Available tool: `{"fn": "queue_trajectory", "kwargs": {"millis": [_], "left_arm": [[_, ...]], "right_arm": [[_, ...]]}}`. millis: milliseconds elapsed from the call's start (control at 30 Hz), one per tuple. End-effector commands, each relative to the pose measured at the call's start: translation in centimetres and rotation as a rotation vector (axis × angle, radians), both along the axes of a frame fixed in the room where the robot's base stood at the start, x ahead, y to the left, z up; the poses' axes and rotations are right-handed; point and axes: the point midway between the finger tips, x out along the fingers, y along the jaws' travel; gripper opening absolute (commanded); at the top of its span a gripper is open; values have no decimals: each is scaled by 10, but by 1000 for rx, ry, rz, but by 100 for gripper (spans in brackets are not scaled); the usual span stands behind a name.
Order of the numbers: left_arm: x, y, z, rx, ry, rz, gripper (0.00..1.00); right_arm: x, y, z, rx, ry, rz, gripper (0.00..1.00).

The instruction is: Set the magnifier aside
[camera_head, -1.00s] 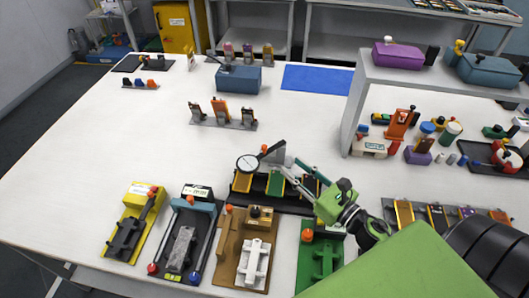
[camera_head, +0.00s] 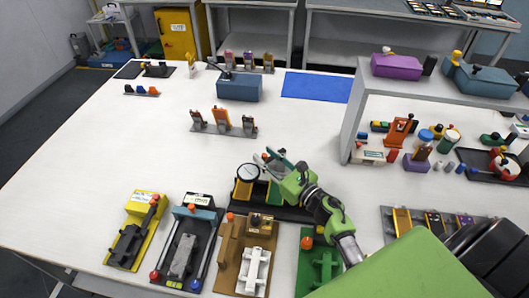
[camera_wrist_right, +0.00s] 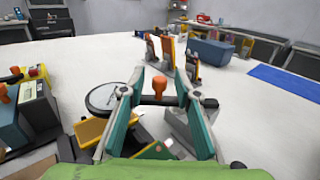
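The magnifier is a round pale lens with a dark rim (camera_head: 248,172), over the black tray of colored slots (camera_head: 243,190) at mid-table. In the right wrist view the lens (camera_wrist_right: 103,97) lies left of my fingers, and a dark bar with an orange knob (camera_wrist_right: 160,87) runs across near the fingertips. My right gripper (camera_head: 272,158) is at the magnifier's handle; in the wrist view its teal fingers (camera_wrist_right: 158,85) stand apart, with the knob showing between them. Whether they touch the bar is unclear. The gripper hides most of the handle in the head view. My left gripper is out of view.
Several fixtures stand along the front edge, including a yellow one (camera_head: 135,230) and a brown one (camera_head: 230,255). A blue box (camera_head: 240,87) and a stand of orange-topped pieces (camera_head: 222,120) are farther back. A grey shelf (camera_head: 352,120) stands at right.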

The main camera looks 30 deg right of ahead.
Motion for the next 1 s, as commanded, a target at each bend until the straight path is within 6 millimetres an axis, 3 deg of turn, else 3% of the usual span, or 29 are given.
{"fn": "queue_trajectory", "kwargs": {"millis": [400, 433, 533, 567, 833, 1000], "left_arm": [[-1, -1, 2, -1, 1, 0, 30], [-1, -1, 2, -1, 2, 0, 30], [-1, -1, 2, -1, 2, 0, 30], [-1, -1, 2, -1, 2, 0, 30], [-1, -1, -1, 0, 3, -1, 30], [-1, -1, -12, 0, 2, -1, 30]], "right_arm": [[11, 3, 0, 0, 0, 1, 30], [11, 3, 0, 0, 0, 1, 27], [11, 3, 0, 0, 0, 1, 1], [11, 3, 0, 0, 0, 1, 0], [9, 1, -1, -2, 0, 9, 0], [2, -6, -5, -6, 2, 53, 0]]}}
